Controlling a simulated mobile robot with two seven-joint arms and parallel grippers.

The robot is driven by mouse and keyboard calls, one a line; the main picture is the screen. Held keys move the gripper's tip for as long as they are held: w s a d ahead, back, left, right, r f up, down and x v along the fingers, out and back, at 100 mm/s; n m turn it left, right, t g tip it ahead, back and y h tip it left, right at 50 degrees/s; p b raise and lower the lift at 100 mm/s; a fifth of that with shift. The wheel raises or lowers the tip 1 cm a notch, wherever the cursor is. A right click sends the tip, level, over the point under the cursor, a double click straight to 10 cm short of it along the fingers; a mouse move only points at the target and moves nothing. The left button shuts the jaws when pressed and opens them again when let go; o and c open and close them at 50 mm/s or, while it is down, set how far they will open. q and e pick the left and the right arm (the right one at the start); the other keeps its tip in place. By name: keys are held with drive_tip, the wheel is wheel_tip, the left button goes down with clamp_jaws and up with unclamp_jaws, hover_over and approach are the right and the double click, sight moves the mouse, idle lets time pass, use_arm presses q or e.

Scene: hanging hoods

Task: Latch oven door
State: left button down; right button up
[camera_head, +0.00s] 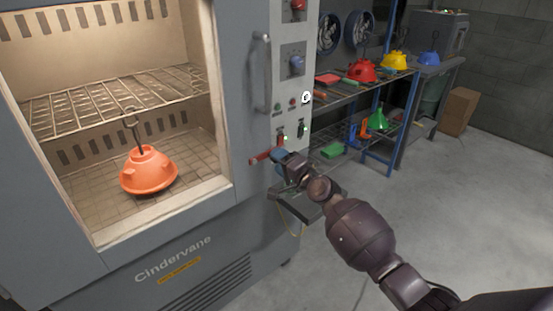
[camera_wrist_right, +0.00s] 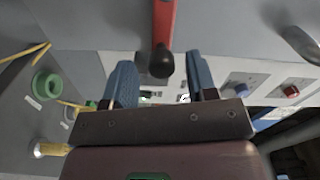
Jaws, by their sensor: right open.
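The oven door (camera_head: 222,118) is grey with a large window, and looks shut; whether it sits fully flush I cannot tell. A red latch lever (camera_head: 264,157) lies nearly level at the door's right edge, below the silver handle (camera_head: 263,75). My right gripper (camera_head: 280,156) is at the lever's right part, its blue fingers open. In the right wrist view the lever (camera_wrist_right: 163,25) comes down from the top, and its dark knob lies between the two open fingers (camera_wrist_right: 160,75), with a gap on each side. My left gripper is not in view.
An orange hood (camera_head: 148,172) hangs on a hook inside the lit oven. The control panel (camera_head: 290,85) with knobs is right of the lever. A cardboard box (camera_head: 458,110) stands behind. Floor at right is clear.

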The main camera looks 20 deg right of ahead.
drive_tip(key=v, duration=0.8)
drive_tip(key=shift+s+p, duration=0.4)
drive_tip(key=shift+p, duration=0.05)
drive_tip(key=shift+d, duration=0.15)
drive_tip(key=s+f+n+g+h, duration=0.2)
drive_tip(key=s+f+n, duration=0.2)
drive_tip(key=s, duration=0.7)
drive_tip(key=s+f+n+g+h, duration=0.2)
drive_tip(key=s+f+n, duration=0.2)
drive_tip(key=s+f, duration=0.4)
drive_tip(key=s+f+n+g+h, duration=0.2)
drive_tip(key=s+f+n, duration=0.2)
drive_tip(key=s, duration=1.2)
wheel_tip(320, 180, down, 3)
drive_tip(key=shift+a+p, duration=0.4)
drive_tip(key=shift+a, duration=0.05)
